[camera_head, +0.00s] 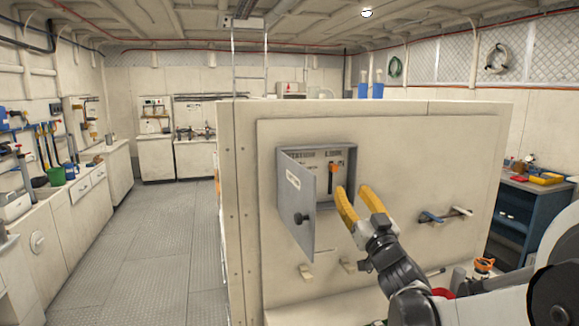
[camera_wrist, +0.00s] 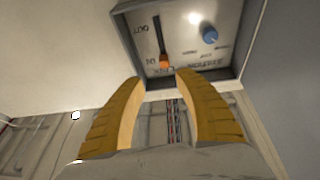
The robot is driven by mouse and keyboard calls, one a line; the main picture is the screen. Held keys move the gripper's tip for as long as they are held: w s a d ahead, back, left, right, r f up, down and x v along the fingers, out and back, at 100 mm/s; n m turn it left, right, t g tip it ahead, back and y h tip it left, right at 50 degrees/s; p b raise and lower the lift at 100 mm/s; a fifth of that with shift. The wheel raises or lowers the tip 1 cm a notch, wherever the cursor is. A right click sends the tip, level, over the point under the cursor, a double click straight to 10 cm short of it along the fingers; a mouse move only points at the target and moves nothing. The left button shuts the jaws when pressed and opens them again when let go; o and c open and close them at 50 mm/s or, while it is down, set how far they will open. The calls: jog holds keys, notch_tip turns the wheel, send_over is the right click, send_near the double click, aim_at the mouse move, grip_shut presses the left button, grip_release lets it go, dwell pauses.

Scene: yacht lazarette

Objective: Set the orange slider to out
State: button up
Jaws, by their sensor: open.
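The orange slider (camera_head: 333,168) is in an open wall box (camera_head: 354,160); its dark slot runs below it in the head view. In the wrist view the orange slider (camera_wrist: 164,63) sits at the slot end marked IN. The OUT label (camera_wrist: 140,28) is by the other end of the slot (camera_wrist: 157,30). My gripper (camera_head: 352,190) is open and empty, in front of the box. In the wrist view my gripper's yellow fingers (camera_wrist: 160,76) spread to either side of the slider's line, with the slider just beyond the tips. I see no clear contact.
The box door (camera_head: 298,200) hangs open on the left, near my fingers. A blue knob (camera_wrist: 209,35) is on the same panel. The floor (camera_head: 150,235) at the left is clear.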

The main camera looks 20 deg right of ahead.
aim_at(335, 168)
jog(key=shift+n+y, duration=0.5)
jog(key=shift+y, duration=0.3)
jog(key=b+x, duration=0.1)
jog(key=x, duration=1)
jog(key=shift+a+r+b, duration=0.1)
jog(key=shift+r+b, duration=0.1)
jog(key=shift+b, duration=0.2)
jog(key=shift+s, duration=0.1)
grip_shut()
